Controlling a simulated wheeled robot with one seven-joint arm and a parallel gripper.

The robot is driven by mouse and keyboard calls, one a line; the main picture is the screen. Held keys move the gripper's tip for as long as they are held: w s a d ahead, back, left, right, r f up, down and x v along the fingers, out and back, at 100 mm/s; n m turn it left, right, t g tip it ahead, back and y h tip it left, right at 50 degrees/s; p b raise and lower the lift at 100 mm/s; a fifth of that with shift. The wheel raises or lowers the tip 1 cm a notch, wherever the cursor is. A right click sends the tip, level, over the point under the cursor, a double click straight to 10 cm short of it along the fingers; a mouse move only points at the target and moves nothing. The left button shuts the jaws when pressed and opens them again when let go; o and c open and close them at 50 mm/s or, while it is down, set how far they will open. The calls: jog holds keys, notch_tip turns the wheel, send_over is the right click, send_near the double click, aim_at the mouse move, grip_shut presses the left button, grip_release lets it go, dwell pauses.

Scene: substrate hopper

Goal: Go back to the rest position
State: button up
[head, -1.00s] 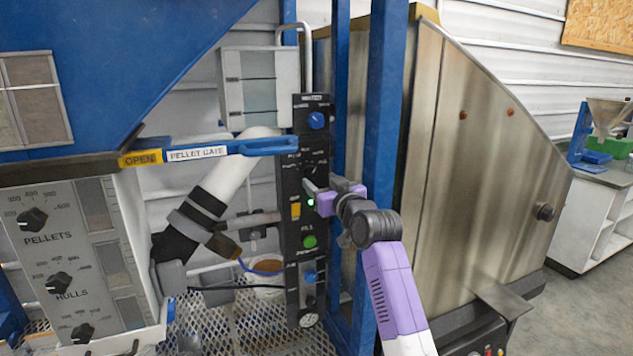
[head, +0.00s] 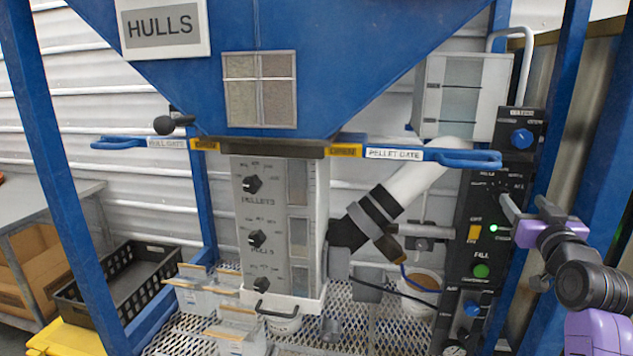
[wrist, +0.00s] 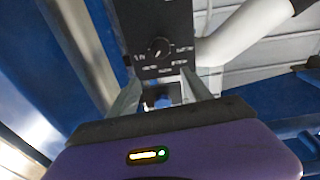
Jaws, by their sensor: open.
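My gripper (head: 522,212) is at the right of the head view, beside the tall black control panel (head: 492,228). In the wrist view my gripper (wrist: 160,98) has its two fingers apart, with nothing held between them. The panel (wrist: 162,40) with a round knob (wrist: 158,47) lies ahead of the fingers. A blue knob (wrist: 163,102) shows between them. I cannot tell whether a fingertip touches the panel.
The blue hopper (head: 300,60) hangs above a grey dial box (head: 262,225). A blue post (head: 590,130) stands close to my arm. A black crate (head: 125,285) is at the lower left.

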jog(key=s+a+f+t, duration=0.1)
jog(key=s+a+f, duration=0.8)
jog(key=s, duration=0.4)
jog(key=s+a+f+t, duration=0.1)
jog(key=s+a+f, duration=0.75)
jog(key=s, duration=0.45)
jog(key=s+a+f+n+g+y, duration=0.1)
jog(key=s+a, duration=0.3)
jog(key=s, duration=0.5)
jog(key=s+a+f+n+g+y, duration=0.1)
jog(key=s+a+f, duration=0.3)
jog(key=s, duration=0.5)
jog(key=s+a+f+n+g+y, duration=0.1)
jog(key=s+a+f+g+y, duration=0.1)
jog(key=s, duration=0.7)
jog(key=shift+s+a+f+g+y, duration=0.15)
jog(key=shift+a+f+g+y, duration=0.15)
jog(key=shift+a+g+y, duration=0.5)
jog(key=shift+a, duration=0.1)
